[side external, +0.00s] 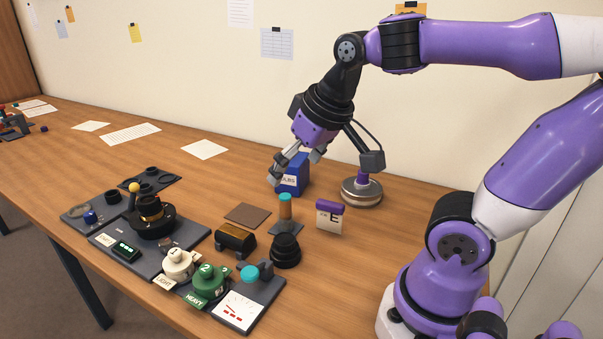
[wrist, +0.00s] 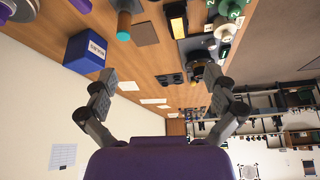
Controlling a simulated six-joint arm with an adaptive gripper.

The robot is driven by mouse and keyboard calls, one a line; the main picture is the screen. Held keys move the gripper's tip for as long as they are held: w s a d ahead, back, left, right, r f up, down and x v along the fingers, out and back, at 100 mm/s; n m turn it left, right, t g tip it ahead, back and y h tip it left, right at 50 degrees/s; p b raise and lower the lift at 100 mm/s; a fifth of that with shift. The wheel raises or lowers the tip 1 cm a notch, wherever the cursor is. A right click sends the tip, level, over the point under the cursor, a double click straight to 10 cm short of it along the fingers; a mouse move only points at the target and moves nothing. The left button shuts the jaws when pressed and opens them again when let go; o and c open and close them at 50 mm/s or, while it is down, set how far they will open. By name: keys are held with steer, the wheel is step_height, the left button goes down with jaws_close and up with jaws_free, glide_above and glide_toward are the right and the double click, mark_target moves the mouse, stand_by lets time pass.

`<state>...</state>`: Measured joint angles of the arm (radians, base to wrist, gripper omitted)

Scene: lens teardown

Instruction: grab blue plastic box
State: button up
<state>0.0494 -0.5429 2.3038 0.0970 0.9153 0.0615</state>
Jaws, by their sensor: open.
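The blue plastic box (side external: 296,181) stands on the wooden table below my gripper, with a white label on its front. Part of it is hidden behind the gripper fingers in the side view. In the wrist view the blue box (wrist: 84,53) is at the upper left, outside the space between the fingers. My gripper (side external: 295,168) is tilted down over the box's left side. In the wrist view my gripper (wrist: 163,95) is open with its fingers wide apart and nothing between them. I cannot tell whether a finger touches the box.
A round metal base with a purple post (side external: 362,190) stands close right of the box. A teal-topped cylinder (side external: 285,207), a brown pad (side external: 248,215) and a purple-topped card block (side external: 329,217) are in front. Device panels (side external: 150,248) fill the near left.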

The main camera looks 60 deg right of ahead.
steer(key=w+d+r+m+g+h, duration=0.1)
steer(key=w+d+m, duration=0.3)
steer(key=w+d, duration=0.2)
steer(key=m+g+h, duration=0.2)
steer(key=m+g, duration=0.2)
steer(key=m, duration=0.5)
glide_above(292, 170)
steer(key=w, duration=0.1)
steer(key=f, duration=0.7)
steer(key=shift+w+d+f, duration=0.1)
steer(key=shift+w+f, duration=0.1)
steer(key=shift+f, duration=0.05)
steer(key=shift+m, duration=0.4)
steer(key=x, duration=0.5)
steer(key=shift+d+r, duration=0.1)
steer(key=shift+d, duration=0.15)
steer(key=x, duration=0.6)
steer(key=shift+w+a, duration=0.15)
steer(key=shift+w, duration=0.15)
steer(key=c, duration=1.1)
